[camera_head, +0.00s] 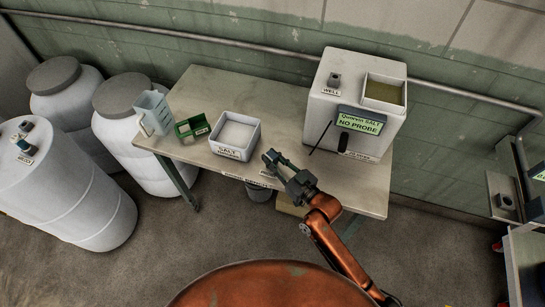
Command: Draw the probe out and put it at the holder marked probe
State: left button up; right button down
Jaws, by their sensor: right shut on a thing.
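The white machine (330,100) stands at the right of the bench, and its display (360,121) reads "Quorvin SALT NO PROBE". My right gripper (274,160) is over the front of the bench, left of the machine and apart from it. It is shut on a small dark thing, which I take for the probe; the fingers hide most of it. A thin dark rod (320,138) slants at the machine's left front. A small label (357,155) at the machine's foot is too small to read. No holder clearly marked probe can be made out. My left gripper is not in view.
A white salt tray (236,135), a green box (192,128) and a pale blue jug (153,112) stand left on the bench (210,86). White drums (70,190) are at the left. A bucket (259,189) is below the bench. The back middle of the bench is clear.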

jog(key=c, duration=1.7)
grip_release()
jog(key=v, duration=1.2)
jog(key=shift+s+d, duration=0.1)
